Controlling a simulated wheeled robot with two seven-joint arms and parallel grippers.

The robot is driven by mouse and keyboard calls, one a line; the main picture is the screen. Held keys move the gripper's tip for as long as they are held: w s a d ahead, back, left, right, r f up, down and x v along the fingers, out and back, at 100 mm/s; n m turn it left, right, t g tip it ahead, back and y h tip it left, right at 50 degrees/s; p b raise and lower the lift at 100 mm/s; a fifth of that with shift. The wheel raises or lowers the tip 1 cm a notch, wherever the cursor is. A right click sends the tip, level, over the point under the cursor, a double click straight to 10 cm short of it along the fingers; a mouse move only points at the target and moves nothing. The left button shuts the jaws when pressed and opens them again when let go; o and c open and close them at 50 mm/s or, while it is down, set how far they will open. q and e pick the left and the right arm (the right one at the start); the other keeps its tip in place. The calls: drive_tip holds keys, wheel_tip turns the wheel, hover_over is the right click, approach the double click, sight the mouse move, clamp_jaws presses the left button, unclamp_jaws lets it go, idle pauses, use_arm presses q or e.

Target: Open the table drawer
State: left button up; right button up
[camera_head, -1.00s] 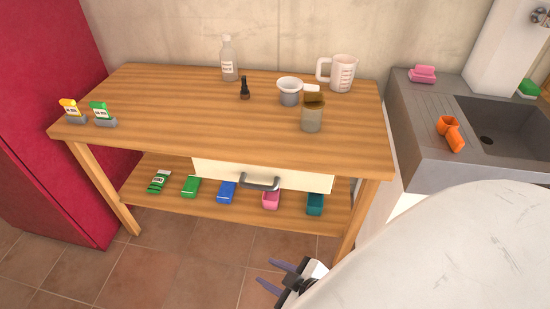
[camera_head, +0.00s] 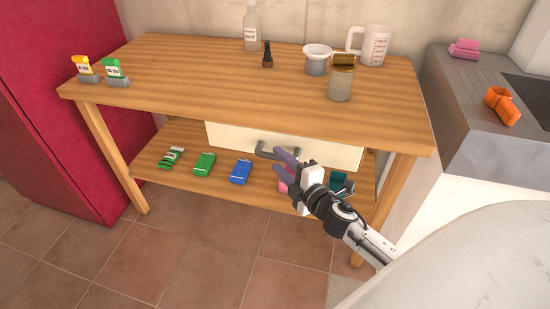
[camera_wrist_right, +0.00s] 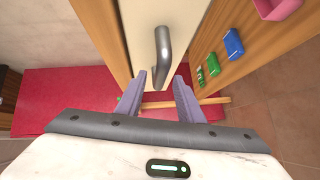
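The wooden table (camera_head: 200,95) has a cream drawer (camera_head: 335,153) under its top, and the drawer looks shut. Its grey curved handle (camera_head: 264,153) is on the front, partly hidden behind my right gripper in the head view. My right gripper (camera_head: 277,158) is open, its two purple fingers pointing at the handle. In the right wrist view the handle (camera_wrist_right: 163,50) lies ahead of and between the open fingers of the gripper (camera_wrist_right: 161,84). I see no clear contact with it. My left gripper is not in view.
A lower shelf (camera_head: 150,165) holds several small boxes, including a blue box (camera_head: 240,172). On the tabletop stand a bottle (camera_head: 251,30), a jar (camera_head: 340,82) and a measuring cup (camera_head: 374,45). A grey sink counter (camera_head: 460,110) is at right, a red cabinet (camera_head: 45,90) at left.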

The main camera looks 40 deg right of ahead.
sight(277, 160)
drive_tip(key=shift+w+d+f, duration=0.1)
drive_tip(key=shift+w+f, duration=0.05)
drive_tip(key=shift+w, duration=0.65)
drive_tip(key=shift+w+f, duration=0.1)
drive_tip(key=shift+w, duration=0.7)
drive_tip(key=shift+c, duration=0.3)
clamp_jaws()
